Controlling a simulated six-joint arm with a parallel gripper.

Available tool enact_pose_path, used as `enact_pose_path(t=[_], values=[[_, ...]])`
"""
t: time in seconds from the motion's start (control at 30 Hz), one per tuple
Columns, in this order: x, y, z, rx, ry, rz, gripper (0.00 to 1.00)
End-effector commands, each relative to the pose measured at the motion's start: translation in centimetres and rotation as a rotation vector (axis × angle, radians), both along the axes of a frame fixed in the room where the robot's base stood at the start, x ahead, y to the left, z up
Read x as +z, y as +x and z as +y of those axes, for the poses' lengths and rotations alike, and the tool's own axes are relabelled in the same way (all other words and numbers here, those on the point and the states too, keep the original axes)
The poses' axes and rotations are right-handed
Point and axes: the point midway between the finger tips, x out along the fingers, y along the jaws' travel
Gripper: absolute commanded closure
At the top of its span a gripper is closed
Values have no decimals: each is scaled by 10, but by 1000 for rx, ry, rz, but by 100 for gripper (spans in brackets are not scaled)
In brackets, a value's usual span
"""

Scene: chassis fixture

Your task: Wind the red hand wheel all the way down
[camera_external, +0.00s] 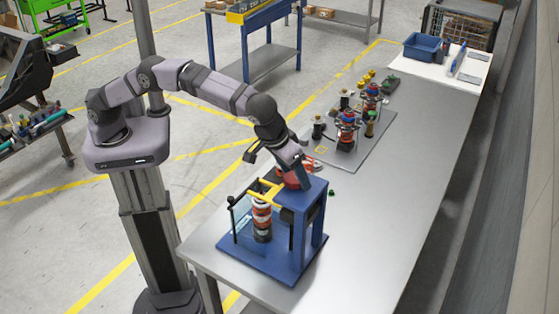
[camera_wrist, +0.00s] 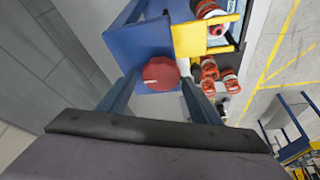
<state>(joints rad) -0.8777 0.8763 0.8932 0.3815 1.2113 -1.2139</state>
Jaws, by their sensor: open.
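The red hand wheel (camera_wrist: 161,73) is a round knob with a pale line on its face, beside the blue frame, in the middle of the wrist view. My gripper (camera_wrist: 160,80) is open, one finger on each side of the wheel. I cannot tell whether the fingers touch it. In the external view the wheel (camera_external: 290,180) is partly hidden by my gripper (camera_external: 300,172) at the top of the blue fixture (camera_external: 315,187). The yellow bar (camera_external: 265,191) sits over an orange-and-dark coil stack (camera_external: 262,218). The wheel's shaft is hidden.
The fixture's blue base plate (camera_external: 255,258) stands at the table's near end. A grey board (camera_external: 345,158) with several coil assemblies lies behind it. A blue bin (camera_external: 425,47) is at the far end. The table (camera_external: 400,200) right of the fixture is clear.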

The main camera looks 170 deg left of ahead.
Motion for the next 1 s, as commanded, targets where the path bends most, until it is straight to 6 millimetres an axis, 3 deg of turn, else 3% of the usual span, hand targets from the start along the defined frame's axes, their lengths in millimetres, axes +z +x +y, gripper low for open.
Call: enact_pose_path(t=[0.5, 0.77, 0.8, 0.93, 1.0], values=[[0, 0, 1, 186, 1, 0, 42], [0, 0, 0, 202, 0, 0, 42], [0, 0, 0, 202, 0, 0, 45], [0, 0, 0, 201, 0, 0, 76], [0, 0, 0, 201, 0, 0, 80]])
